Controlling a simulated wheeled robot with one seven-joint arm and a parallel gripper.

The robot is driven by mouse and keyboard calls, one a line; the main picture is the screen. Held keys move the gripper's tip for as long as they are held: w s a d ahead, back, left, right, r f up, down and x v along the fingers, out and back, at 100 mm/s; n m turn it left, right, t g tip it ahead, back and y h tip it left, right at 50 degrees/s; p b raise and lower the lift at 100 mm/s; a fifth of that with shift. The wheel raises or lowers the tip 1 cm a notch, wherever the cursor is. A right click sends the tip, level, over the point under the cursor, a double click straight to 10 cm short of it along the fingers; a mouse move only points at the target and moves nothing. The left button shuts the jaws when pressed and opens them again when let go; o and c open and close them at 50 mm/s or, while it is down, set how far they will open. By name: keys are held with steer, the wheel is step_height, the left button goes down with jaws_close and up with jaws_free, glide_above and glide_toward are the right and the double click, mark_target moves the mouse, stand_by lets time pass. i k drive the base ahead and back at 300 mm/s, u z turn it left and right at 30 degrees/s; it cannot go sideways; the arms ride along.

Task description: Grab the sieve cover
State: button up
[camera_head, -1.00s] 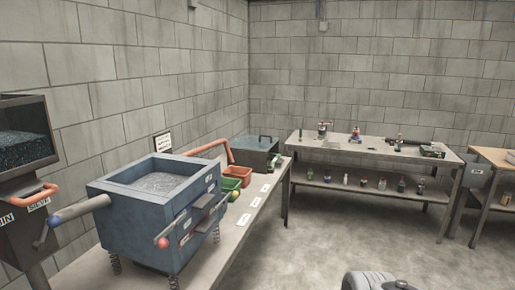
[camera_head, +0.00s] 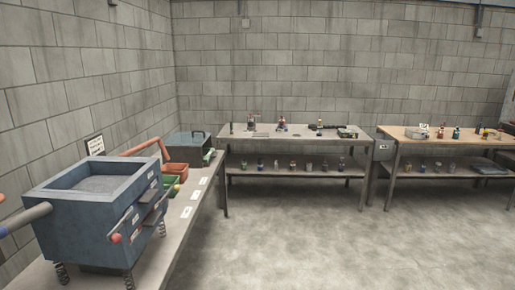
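A blue box-shaped sieve machine (camera_head: 95,215) with an open top stands on springs on the left bench. Grey material shows inside its top opening. A dark box with a flat blue-grey top and a handle (camera_head: 188,139) sits at the far end of the same bench; it may be the sieve cover, but I cannot tell for sure. My gripper is not in view.
A long two-level table (camera_head: 290,143) and a wooden-topped table (camera_head: 440,142) stand at the back. The middle floor (camera_head: 320,240) is clear.

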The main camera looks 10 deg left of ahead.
mark_target(194, 137)
steer(key=z, duration=0.05)
steer(key=i, duration=4.1)
steer(key=u, duration=0.9)
steer(key=i, duration=1.05)
steer(key=u, duration=1.9)
steer(key=i, duration=0.95)
steer(key=u, duration=0.6)
steer(key=i, duration=0.4)
steer(key=z, duration=0.05)
